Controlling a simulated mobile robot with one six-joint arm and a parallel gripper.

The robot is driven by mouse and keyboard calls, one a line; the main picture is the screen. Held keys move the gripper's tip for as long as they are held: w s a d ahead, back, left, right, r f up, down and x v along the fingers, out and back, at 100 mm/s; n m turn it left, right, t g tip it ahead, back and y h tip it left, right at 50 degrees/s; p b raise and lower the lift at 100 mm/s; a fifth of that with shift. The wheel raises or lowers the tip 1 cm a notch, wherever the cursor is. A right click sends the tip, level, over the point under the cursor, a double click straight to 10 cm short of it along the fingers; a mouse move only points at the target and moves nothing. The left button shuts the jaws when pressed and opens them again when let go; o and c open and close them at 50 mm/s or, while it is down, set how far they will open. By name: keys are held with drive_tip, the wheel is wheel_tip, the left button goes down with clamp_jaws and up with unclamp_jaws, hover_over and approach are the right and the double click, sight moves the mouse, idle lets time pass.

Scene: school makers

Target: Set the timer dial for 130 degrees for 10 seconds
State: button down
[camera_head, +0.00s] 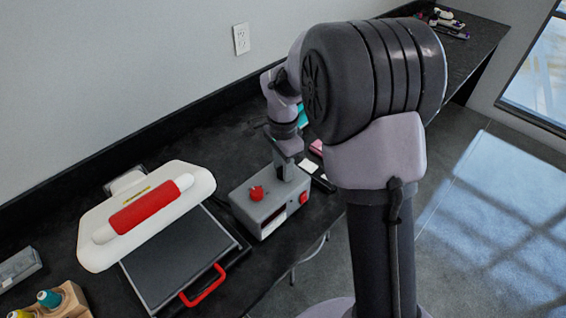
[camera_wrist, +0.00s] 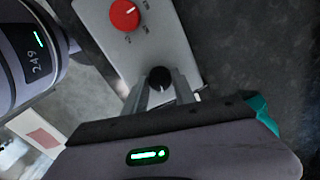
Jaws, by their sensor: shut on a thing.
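A grey control box (camera_head: 246,208) stands on the black counter, right of the heat press. Its top carries a red dial (camera_head: 256,192) with a white pointer line, which also shows at the top of the wrist view (camera_wrist: 125,14). A black knob (camera_wrist: 159,77) sits on the same top face. My gripper (camera_wrist: 161,88) is shut on the black knob, one finger on each side; in the head view my gripper (camera_head: 288,172) is over the box's far right part and hides this knob. I cannot read which mark the knob points to.
The heat press has a raised white lid (camera_head: 88,238) with a red grip and a red front handle (camera_head: 203,287). A red button (camera_head: 304,197) is on the box's side. Pink and dark items lie just behind the box. A wooden bottle holder (camera_head: 72,300) stands front left.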

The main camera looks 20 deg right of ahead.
drive_tip(key=n+p, duration=0.2)
drive_tip(key=n, duration=0.2)
drive_tip(key=shift+r+n+p, duration=0.15)
drive_tip(key=shift+n+p, duration=0.15)
drive_tip(key=shift+p, duration=0.05)
drive_tip(key=shift+n+p, duration=1)
drive_tip(key=shift+n, duration=0.9)
drive_tip(key=c, duration=1)
unclamp_jaws()
wheel_tip(320, 180, up, 17)
drive_tip(key=p, duration=0.6)
